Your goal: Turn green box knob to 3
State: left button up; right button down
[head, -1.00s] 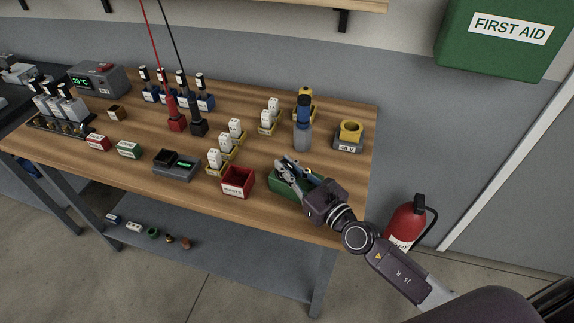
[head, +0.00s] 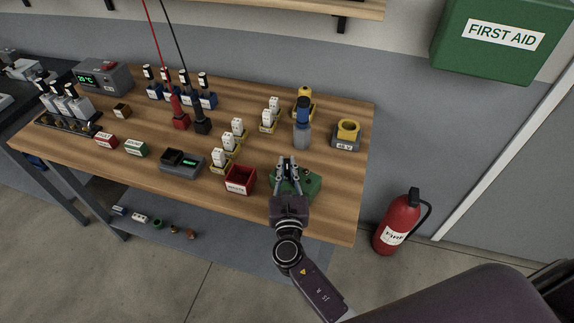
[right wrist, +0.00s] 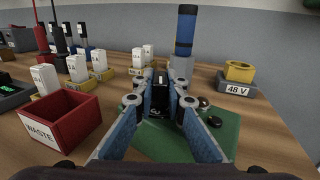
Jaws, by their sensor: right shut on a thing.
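The green box (head: 311,184) sits near the front right of the wooden table. Its top also shows in the right wrist view (right wrist: 222,132). A black knob (right wrist: 159,97) with a pale mark on its top stands on the box. My right gripper (head: 288,163) is over the box, and its fingers close on both sides of the knob in the right wrist view (right wrist: 159,92). The knob's scale numbers are not readable. Small dark round parts (right wrist: 209,112) show on the box to the right of the fingers. My left gripper is not in view.
A red WASTE bin (head: 240,181) stands just left of the green box. A blue and grey bottle-like tool (head: 302,128) stands behind it. A grey 48 V block with a yellow ring (head: 347,132) is at the back right.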

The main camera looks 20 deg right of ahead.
jog(key=shift+m+g+h+b, duration=0.35)
jog(key=shift+m+h, duration=0.25)
jog(key=shift+h, duration=0.6)
jog(key=c, duration=1.9)
grip_release()
jog(key=shift+c, duration=0.2)
jog(key=v, duration=1.2)
jog(key=shift+r, duration=0.2)
jog(key=shift+f, duration=0.1)
